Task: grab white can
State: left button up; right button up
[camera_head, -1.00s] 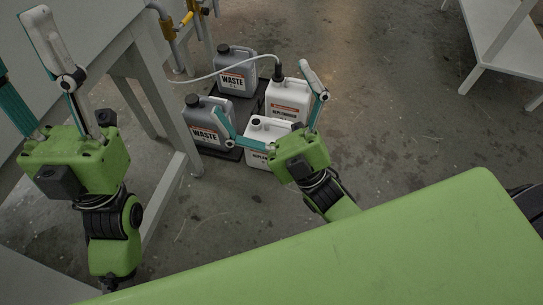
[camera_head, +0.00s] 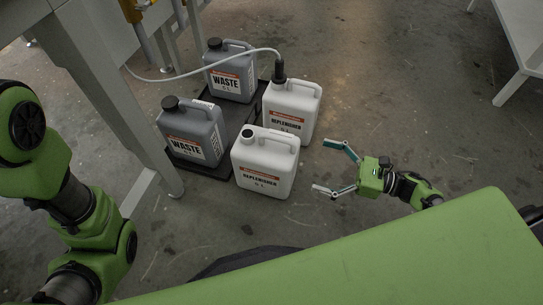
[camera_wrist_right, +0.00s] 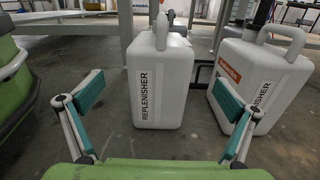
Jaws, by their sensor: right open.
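Two white replenisher cans stand in the head view. The nearer white can (camera_head: 265,167) has a dark cap and stands upright at the front of the group. The other white can (camera_head: 292,108) stands behind it, with a hose fitting on its neck. In the right wrist view one white can (camera_wrist_right: 160,84) stands upright ahead between the fingers, and another white can (camera_wrist_right: 262,84) stands to the right. My right gripper (camera_head: 327,167) is open and empty, to the right of the nearer can and apart from it; its teal fingers frame the right wrist view (camera_wrist_right: 158,115). My left gripper is out of view.
Two grey waste cans, a front one (camera_head: 193,135) and a rear one (camera_head: 231,75), stand left of the white cans on a black tray (camera_head: 212,171). A hose (camera_head: 190,73) arches over them. A table leg (camera_head: 128,112) is close on the left. Floor to the right is clear.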

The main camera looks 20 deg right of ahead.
aim_at(275, 152)
jog(key=b+x, duration=0.1)
jog(key=x, duration=0.3)
jog(key=b+x, duration=0.1)
jog(key=x, duration=0.3)
jog(key=shift+w+f, duration=0.1)
jog(key=shift+f, duration=0.15)
jog(key=b+x, duration=0.3)
jog(key=x, duration=0.1)
jog(key=shift+w+a+r, duration=0.15)
jog(key=shift+a, duration=0.25)
jog(key=shift+w+a, duration=0.15)
jog(key=shift+a, duration=0.05)
jog(key=shift+r, duration=0.1)
jog(key=c, duration=1.7)
